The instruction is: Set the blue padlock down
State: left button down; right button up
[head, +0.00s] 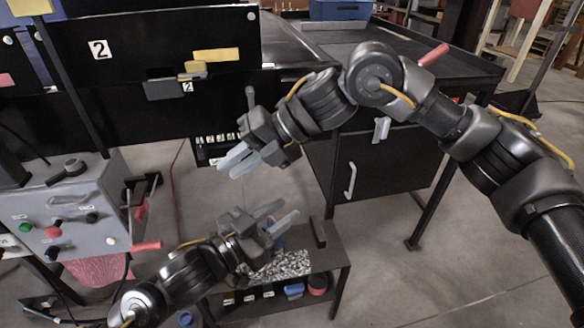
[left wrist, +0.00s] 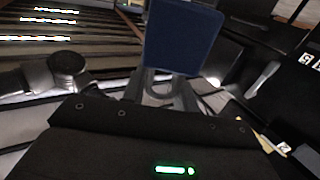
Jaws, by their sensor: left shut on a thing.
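The blue padlock (left wrist: 183,38) stands out in the left wrist view as a flat, dark blue body at the top middle. In the head view my left gripper (head: 279,217) is at the lower middle, above a low dark bench. It is shut on the padlock, which is mostly hidden; a small blue patch shows by the fingers. My right gripper (head: 230,170) is up and to the left of it, with pale fingers close together and nothing visible between them.
The low bench (head: 335,262) carries a grey speckled patch (head: 280,265) and has small bins below. A grey control box (head: 65,215) with buttons and red-handled levers stands at left. A black cabinet (head: 375,165) stands behind. Open floor lies at lower right.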

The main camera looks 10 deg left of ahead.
jog(key=s+d+r+n+t+h, duration=0.1)
jog(key=s+d+r+n+h, duration=0.1)
jog(key=s+d+n+h, duration=0.15)
jog(key=t+h, duration=0.2)
jog(key=h, duration=0.2)
send_near(272, 218)
jog(key=shift+n, duration=0.25)
jog(key=x, duration=0.8)
jog(key=shift+f, duration=0.35)
grip_shut()
pick_arm(q)
jog(key=c, duration=1)
grip_release()
